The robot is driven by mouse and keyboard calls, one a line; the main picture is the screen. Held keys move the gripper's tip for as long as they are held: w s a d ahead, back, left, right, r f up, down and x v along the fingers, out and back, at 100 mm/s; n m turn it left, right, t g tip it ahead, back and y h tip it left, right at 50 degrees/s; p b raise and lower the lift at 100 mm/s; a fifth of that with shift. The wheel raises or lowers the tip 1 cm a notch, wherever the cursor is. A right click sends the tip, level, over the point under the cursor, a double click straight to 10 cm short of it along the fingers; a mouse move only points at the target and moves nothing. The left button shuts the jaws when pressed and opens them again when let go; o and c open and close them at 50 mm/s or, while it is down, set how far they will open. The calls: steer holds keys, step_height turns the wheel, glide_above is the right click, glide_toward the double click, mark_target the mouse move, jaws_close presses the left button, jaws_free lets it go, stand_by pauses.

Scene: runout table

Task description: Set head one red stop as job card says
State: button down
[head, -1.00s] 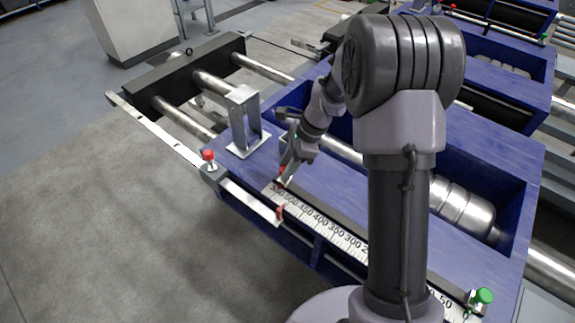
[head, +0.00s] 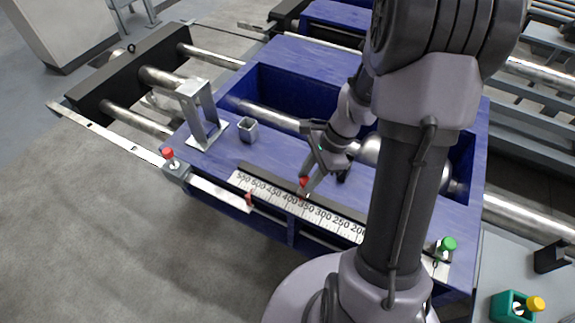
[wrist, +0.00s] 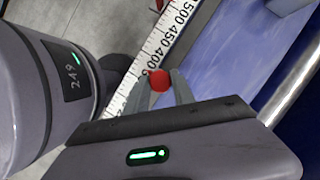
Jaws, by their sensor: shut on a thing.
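A small red-knobbed stop (head: 303,182) stands at the white number scale (head: 325,217) on the front edge of the blue table. My gripper (head: 305,187) is shut on its red knob, around the 350 to 400 marks as seen from the head. I cannot make out a job card.
Another red knob (head: 168,153) tops a grey block on the left rail, with a red pointer (head: 249,199) at the bar's end. A green knob (head: 447,243) is at the scale's right end.

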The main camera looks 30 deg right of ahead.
steer(key=shift+s+d, duration=0.7)
steer(key=shift+s, duration=0.2)
steer(key=c, duration=1.1)
jaws_free()
steer(key=p+v, duration=0.7)
steer(key=v, duration=1)
steer(key=shift+d+r, duration=0.1)
steer(key=shift+r, duration=0.1)
